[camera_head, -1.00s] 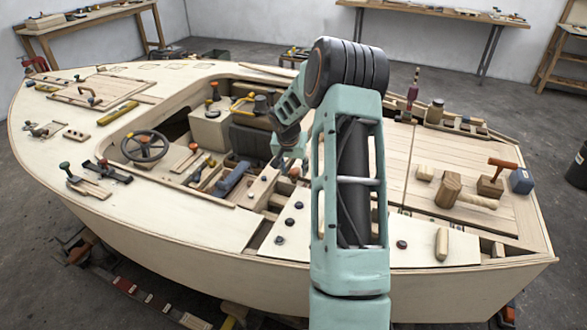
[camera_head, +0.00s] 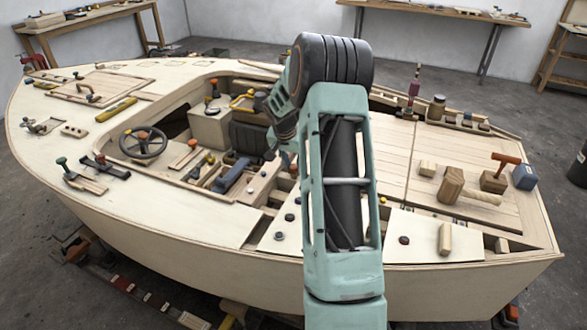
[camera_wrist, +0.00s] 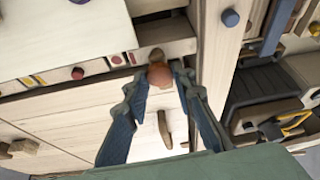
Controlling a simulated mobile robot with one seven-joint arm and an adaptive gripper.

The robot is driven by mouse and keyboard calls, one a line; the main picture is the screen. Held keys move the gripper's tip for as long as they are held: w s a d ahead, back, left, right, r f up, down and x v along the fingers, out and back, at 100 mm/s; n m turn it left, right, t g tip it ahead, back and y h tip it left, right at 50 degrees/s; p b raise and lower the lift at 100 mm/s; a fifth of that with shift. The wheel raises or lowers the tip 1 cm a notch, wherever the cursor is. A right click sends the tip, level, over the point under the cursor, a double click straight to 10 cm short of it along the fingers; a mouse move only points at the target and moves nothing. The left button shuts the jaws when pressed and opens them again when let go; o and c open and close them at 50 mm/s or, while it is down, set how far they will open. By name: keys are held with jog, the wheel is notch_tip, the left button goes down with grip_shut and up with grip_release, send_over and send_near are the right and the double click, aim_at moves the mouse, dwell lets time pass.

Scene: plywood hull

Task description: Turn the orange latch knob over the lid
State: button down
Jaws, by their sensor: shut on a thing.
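The orange knob (camera_wrist: 160,75) shows in the wrist view between the two blue fingertips of my gripper (camera_wrist: 163,72). The fingers touch it from both sides and are shut on it. A small brown wooden piece (camera_wrist: 164,128) shows below the knob, between the fingers. A pale planked surface (camera_wrist: 55,115) lies to the left of the knob. I cannot tell for sure which panel is the lid. In the head view, my arm hides most of my gripper and the knob.
Red (camera_wrist: 78,73) and blue (camera_wrist: 230,18) round knobs sit nearby in the wrist view. In the head view, a steering wheel (camera_head: 143,142) stands in the cockpit to the left.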

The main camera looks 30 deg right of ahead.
jog(key=shift+m+b, duration=0.45)
jog(key=shift+m, duration=0.05)
jog(key=c, duration=1.6)
grip_release()
jog(key=shift+r, duration=0.1)
jog(key=v, duration=1.1)
jog(key=shift+a+r, duration=0.25)
jog(key=shift+r, duration=0.15)
